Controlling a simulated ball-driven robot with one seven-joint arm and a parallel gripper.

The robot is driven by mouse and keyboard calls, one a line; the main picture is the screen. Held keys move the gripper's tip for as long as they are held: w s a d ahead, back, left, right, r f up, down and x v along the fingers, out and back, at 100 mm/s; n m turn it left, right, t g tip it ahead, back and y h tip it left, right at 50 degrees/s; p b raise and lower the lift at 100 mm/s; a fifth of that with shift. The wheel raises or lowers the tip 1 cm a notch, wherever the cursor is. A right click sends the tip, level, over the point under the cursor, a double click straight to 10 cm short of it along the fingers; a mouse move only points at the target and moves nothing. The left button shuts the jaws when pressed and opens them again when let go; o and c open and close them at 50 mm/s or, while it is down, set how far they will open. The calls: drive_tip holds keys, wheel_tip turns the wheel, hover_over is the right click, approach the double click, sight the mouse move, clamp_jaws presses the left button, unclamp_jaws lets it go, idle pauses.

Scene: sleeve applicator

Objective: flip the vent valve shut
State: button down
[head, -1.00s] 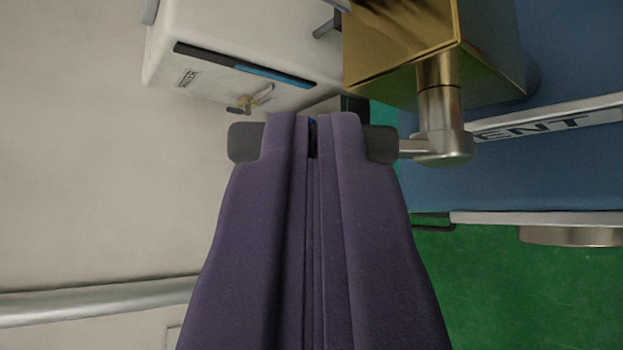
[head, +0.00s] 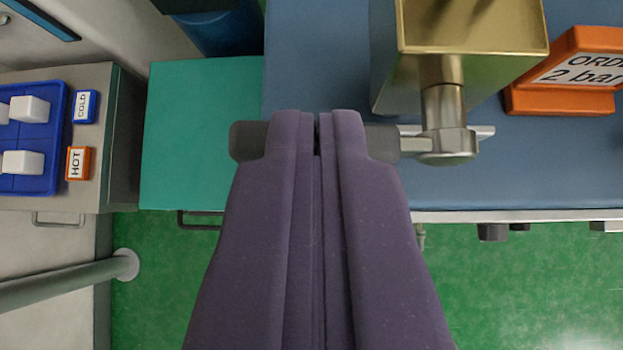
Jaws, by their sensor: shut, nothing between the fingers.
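The vent valve is a brass block (head: 468,30) at the upper right of the head view, with a silver stem and hub (head: 446,140) below it. Its short silver lever (head: 411,145) points left towards my gripper (head: 318,130). My gripper is in purple covers, shut and empty, just left of the hub. The lever's end meets the dark piece on the right side of my gripper; its tip is hidden, and I cannot tell if they touch. A pale flat strip (head: 484,131) shows behind the hub. No vent lettering is readable now.
The blue bench top (head: 560,165) lies behind the valve, with an orange sign (head: 562,100) reading "2 bar" at right. A teal surface (head: 200,130) and a blue tray (head: 35,120) with white blocks, near HOT and COLD tags, are left. Green floor (head: 520,280) is below.

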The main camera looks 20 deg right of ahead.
drive_tip(key=shift+w+a+f+g+h, duration=0.1)
drive_tip(key=shift+w+f+g+h, duration=0.1)
drive_tip(key=shift+g+h, duration=0.1)
drive_tip(key=shift+n, duration=0.3)
drive_tip(key=w+d+r+p+v, duration=0.1)
drive_tip(key=r+v, duration=0.1)
drive_tip(key=v, duration=1)
drive_tip(key=shift+s+r+p, duration=0.2)
drive_tip(key=shift+r+p, duration=0.05)
drive_tip(key=shift+p, duration=0.1)
